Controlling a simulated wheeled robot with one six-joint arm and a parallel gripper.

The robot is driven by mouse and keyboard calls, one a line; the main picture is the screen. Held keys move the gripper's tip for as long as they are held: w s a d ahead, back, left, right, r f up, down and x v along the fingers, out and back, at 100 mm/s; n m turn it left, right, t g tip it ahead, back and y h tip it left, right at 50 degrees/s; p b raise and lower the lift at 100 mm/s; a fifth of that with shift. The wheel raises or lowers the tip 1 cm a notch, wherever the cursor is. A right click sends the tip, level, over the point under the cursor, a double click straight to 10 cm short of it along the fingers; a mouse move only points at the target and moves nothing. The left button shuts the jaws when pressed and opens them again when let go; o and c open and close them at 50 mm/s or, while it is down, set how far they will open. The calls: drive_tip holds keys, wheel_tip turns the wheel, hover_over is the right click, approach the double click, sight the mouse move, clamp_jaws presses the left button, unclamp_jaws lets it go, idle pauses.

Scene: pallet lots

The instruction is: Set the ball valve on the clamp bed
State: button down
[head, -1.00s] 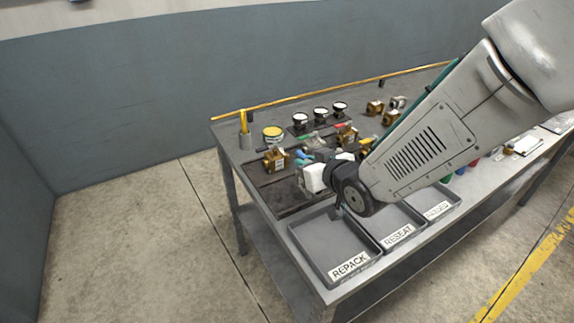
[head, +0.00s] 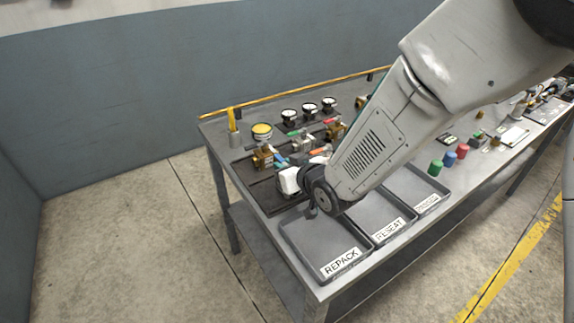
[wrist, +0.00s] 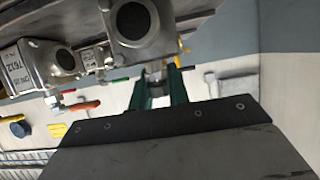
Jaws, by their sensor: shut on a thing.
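In the head view my gripper (head: 288,180), partly hidden by my wrist, is low over the near left of the bench. In the wrist view its green fingers (wrist: 160,88) are shut on a small grey metal part between their tips. A silver ball valve body (wrist: 136,24) with a dark round bore sits just beyond the fingertips; I cannot tell whether the held part belongs to it. A similar tagged silver body (wrist: 52,64) is beside it. A dark grooved plate (head: 270,193), perhaps the clamp bed, lies on the bench beside my gripper.
Trays labelled REPACK (head: 318,240), RESEAT (head: 374,212) and a third line the front edge. Brass valves (head: 262,157) and a yellow-topped can (head: 262,131) stand behind, with several gauges (head: 309,107). Green (head: 435,168), blue and red caps stand right of the trays.

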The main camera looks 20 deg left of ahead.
drive_tip(key=c, duration=1.3)
unclamp_jaws()
drive_tip(key=shift+c, duration=0.2)
drive_tip(key=shift+r, duration=0.1)
drive_tip(key=shift+s+d+r, duration=0.2)
drive_tip(key=shift+d, duration=0.1)
drive_tip(key=v, duration=1.1)
